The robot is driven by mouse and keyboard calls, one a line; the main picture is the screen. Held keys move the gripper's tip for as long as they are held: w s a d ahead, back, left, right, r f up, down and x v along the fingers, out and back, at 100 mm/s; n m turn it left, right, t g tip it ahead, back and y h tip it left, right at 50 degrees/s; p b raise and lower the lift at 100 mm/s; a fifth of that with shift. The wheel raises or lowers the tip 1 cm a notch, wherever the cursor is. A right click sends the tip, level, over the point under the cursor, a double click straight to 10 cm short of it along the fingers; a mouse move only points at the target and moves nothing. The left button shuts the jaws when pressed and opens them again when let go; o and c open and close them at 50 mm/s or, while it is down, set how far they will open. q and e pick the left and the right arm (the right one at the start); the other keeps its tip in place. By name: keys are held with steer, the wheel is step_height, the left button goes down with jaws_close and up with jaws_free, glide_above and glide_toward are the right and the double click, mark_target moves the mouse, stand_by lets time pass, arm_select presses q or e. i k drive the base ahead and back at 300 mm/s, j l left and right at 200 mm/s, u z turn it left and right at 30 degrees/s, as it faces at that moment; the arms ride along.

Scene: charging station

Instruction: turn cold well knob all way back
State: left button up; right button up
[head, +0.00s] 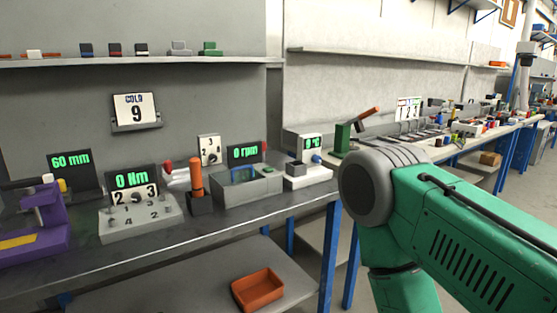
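A white box (309,177) with a dark square opening on top stands near the right end of the grey bench. It has a small display (311,142) behind it that appears to read 0 °C, and I take it for the cold well. A small blue knob (317,159) sits on its right side; its exact angle is too small to read. A sign (136,109) reading COLD 9 stands on the back panel at the left. Neither of my gripper's fingers shows. My green arm fills the right foreground, to the right of the white box, with its far end out of view.
Left of the white box are a grey box (247,190) with a 0 rpm display, an orange-handled tool (196,178), a 0 Nm panel (139,217) and a purple device (40,228). An orange tray (258,288) lies on the lower shelf. A green lever device (342,139) stands behind.

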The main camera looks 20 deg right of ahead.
mark_target(316, 158)
steer(key=i+l+u, duration=0.15)
steer(key=l+u, duration=0.3)
steer(key=l, duration=0.4)
steer(key=l+u, duration=0.5)
steer(key=l, duration=0.35)
